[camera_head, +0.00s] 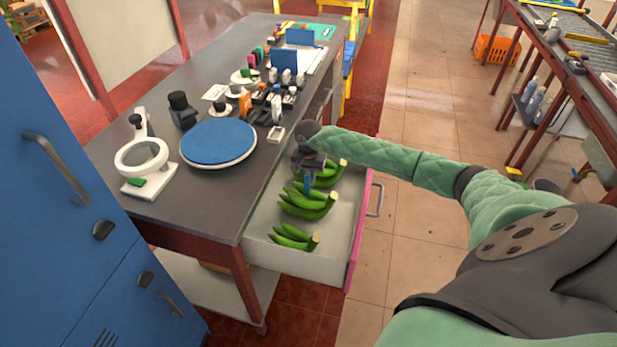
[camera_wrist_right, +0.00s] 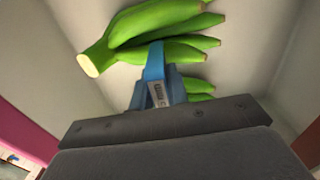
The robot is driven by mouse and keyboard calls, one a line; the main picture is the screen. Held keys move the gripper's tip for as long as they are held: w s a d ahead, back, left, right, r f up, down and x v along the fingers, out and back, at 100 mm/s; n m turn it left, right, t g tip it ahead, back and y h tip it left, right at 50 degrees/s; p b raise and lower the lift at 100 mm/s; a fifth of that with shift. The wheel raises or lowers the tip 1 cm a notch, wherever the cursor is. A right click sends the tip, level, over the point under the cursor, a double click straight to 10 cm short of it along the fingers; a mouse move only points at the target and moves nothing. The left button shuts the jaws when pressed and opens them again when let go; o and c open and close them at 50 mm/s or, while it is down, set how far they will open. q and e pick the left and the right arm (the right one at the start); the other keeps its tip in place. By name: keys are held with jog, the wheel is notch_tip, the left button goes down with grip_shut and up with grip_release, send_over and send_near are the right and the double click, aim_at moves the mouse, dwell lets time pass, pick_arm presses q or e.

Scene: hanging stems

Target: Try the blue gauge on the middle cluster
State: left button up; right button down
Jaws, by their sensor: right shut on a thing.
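Three green banana clusters lie in the open drawer (camera_head: 340,235): a near one (camera_head: 292,238), the middle one (camera_head: 305,207) and a far one (camera_head: 328,174). My right gripper (camera_head: 309,172) is over the drawer, between the middle and far clusters, shut on the blue gauge (camera_head: 308,185). In the right wrist view the blue gauge (camera_wrist_right: 155,65) reaches up to the lower fingers of a green cluster (camera_wrist_right: 150,25), its tip overlapping one finger. I cannot tell whether it touches or goes around that finger. The gripper's fingertips are hidden in the wrist view. My left gripper is not in view.
The drawer has pale walls and a pink front (camera_head: 358,235). The dark table (camera_head: 215,205) beside it holds a round blue-topped disc (camera_head: 218,141), a ring magnifier (camera_head: 141,160) and several small tools. Blue lockers (camera_head: 70,200) stand at left.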

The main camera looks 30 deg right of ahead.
jog(key=shift+f+b, duration=1.1)
jog(key=shift+f, duration=0.1)
dwell(0.9)
jog(key=shift+r, duration=0.1)
dwell(0.5)
jog(key=shift+r+p, duration=1.05)
jog(key=shift+r, duration=3.15)
